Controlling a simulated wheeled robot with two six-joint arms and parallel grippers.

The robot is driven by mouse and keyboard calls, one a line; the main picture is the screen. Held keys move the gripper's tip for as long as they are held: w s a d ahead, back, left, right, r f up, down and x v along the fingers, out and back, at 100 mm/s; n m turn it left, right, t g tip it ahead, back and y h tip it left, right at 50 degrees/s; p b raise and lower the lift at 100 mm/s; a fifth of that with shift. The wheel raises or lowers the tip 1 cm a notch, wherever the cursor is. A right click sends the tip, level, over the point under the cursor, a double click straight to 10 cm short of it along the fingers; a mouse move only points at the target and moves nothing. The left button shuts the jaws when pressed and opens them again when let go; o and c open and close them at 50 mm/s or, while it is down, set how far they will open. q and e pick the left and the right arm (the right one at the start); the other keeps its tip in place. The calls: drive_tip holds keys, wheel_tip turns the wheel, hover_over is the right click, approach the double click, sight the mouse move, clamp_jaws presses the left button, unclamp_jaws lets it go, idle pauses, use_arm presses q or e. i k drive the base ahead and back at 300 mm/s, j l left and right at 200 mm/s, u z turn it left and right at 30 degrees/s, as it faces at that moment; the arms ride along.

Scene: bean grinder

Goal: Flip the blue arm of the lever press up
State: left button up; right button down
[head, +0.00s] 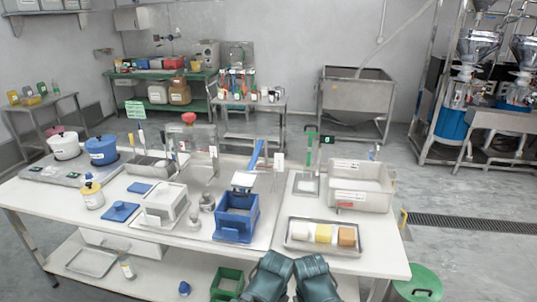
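A slanted blue bar (256,154), which looks like the blue arm of the lever press, rises up and to the right behind a blue bin (236,228). A pale, dark-edged plate (243,181) sits near its lower end; the joint is too small to make out. My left gripper (270,277) and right gripper (312,276) show as two dark teal shapes side by side at the bottom edge, in front of the table. Both are well apart from the blue arm. Their fingers cannot be made out, and I see nothing held.
The white table (280,259) is crowded. A metal tray (296,243) with several blocks lies near the front edge. A grey bin (360,187) stands at right, and an upright green bar (311,150) is right of the blue arm. A white box (164,205) stands left.

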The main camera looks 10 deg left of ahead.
sight(244, 180)
drive_tip(key=i+l, duration=0.4)
drive_tip(key=l, duration=0.15)
drive_tip(key=i+l, duration=0.45)
drive_tip(key=l, duration=0.1)
